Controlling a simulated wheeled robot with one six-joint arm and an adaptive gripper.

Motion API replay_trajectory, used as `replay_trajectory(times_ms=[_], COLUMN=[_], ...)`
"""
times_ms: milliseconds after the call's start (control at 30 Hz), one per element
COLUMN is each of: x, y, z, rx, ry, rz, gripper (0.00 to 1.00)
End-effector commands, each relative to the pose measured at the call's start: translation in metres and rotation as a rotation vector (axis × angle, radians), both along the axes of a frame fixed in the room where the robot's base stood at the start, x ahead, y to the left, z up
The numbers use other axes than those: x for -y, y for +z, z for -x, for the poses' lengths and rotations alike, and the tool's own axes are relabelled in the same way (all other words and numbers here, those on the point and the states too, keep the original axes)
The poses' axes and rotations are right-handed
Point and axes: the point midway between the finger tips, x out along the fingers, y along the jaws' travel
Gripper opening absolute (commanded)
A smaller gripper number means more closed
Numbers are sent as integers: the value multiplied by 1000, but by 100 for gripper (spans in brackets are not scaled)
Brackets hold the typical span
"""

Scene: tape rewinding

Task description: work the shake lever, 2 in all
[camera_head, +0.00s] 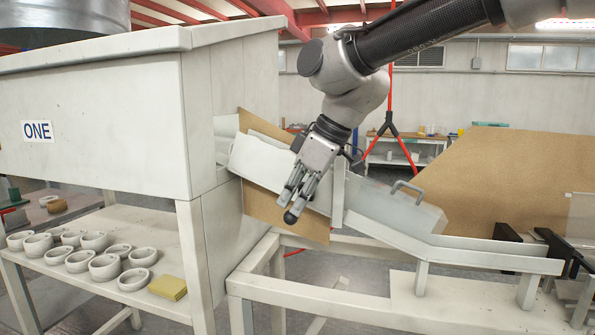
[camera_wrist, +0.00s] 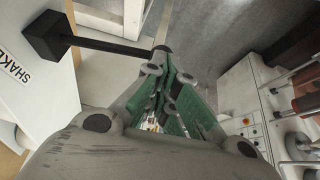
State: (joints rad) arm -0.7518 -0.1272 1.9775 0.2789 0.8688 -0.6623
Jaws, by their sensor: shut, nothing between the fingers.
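The shake lever (camera_wrist: 105,44) is a black rod running from a black block (camera_wrist: 45,36) on a pale panel at the upper left of the wrist view. Part of a SHAKE label (camera_wrist: 14,68) shows beside it. My gripper (camera_wrist: 163,62) is shut and empty, with its fingertips close to the rod's dark outer end. I cannot tell whether they touch. In the head view my gripper (camera_head: 292,198) points down in front of the sloping chute, and a black round knob (camera_head: 290,217) shows just below its fingertips. The rest of the lever is hidden there.
The pale chute (camera_head: 385,215) slopes down to the right and holds a clear box with a grey handle (camera_head: 408,187).

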Motion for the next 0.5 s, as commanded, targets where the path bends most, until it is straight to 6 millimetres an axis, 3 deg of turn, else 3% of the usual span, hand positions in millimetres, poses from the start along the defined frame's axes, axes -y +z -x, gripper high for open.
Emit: replay_trajectory(times_ms=[500], x=[-1], y=[-22], z=[3], rx=[-5], ry=[0], rz=[0], gripper=[0])
